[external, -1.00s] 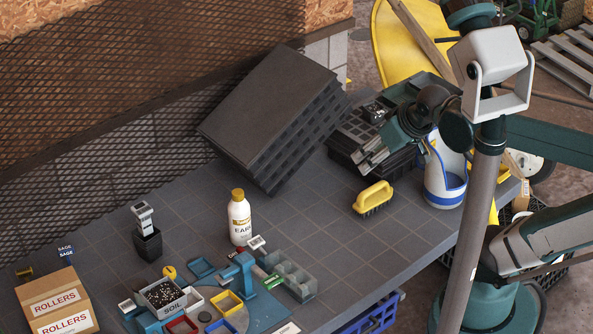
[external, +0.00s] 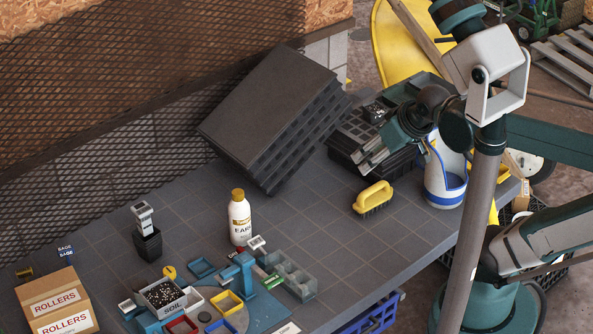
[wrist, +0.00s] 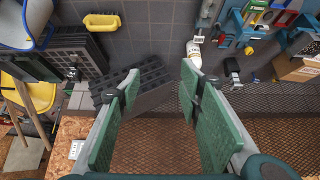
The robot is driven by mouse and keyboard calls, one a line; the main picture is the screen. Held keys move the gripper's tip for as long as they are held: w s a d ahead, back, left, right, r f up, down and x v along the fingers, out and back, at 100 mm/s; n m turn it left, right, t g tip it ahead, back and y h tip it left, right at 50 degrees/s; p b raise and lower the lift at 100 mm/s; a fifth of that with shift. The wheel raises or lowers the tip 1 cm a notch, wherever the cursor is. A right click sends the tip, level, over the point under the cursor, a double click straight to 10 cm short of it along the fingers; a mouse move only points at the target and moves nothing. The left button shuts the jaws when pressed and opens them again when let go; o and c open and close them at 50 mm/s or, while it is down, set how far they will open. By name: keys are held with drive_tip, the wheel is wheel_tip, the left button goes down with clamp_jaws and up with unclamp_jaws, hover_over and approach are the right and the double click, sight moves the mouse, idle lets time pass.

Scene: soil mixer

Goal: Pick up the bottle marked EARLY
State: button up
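The white bottle (external: 239,219) with a gold-yellow cap stands upright on the grey table, left of centre in the external view; its label reads "EARL" with the end turned away. In the wrist view the bottle (wrist: 194,54) shows at the top, just beyond the tip of the right finger, which partly hides it. My gripper (external: 371,161) is over the dark trays at the table's right side, well to the right of the bottle. In the wrist view my gripper (wrist: 158,75) has its two green fingers wide apart with nothing between them.
A stack of black trays (external: 272,115) leans at the back. A yellow-handled brush (external: 374,198) and a white-blue container (external: 445,180) stand at right. A soil mixer with coloured bins (external: 240,275) is in front of the bottle; a dark pot (external: 148,245) and ROLLERS box (external: 57,305) are left.

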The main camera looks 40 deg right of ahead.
drive_tip(key=shift+o, duration=0.5)
drive_tip(key=o, duration=0.6)
drive_tip(key=shift+w, duration=0.1)
drive_tip(key=n+g+b, duration=0.4)
drive_tip(key=n+g, duration=0.2)
drive_tip(key=n, duration=0.9)
hover_over(239, 204)
drive_tip(key=s+d, duration=0.3)
drive_tip(key=d, duration=0.3)
wheel_tip(239, 204, down, 18)
drive_tip(key=w+a+f+n, duration=0.1)
drive_tip(key=f, duration=0.2)
drive_tip(key=w+a+f+n, duration=0.1)
drive_tip(key=w+a+f, duration=0.1)
drive_tip(key=f, duration=0.2)
drive_tip(key=w+a+f+n+g+b, duration=0.1)
drive_tip(key=f+n, duration=0.1)
drive_tip(key=f, duration=0.1)
drive_tip(key=shift+w+a+f, duration=0.25)
drive_tip(key=shift+w+a+f+n, duration=0.2)
drive_tip(key=shift+f+n, duration=0.1)
drive_tip(key=shift+f, duration=0.25)
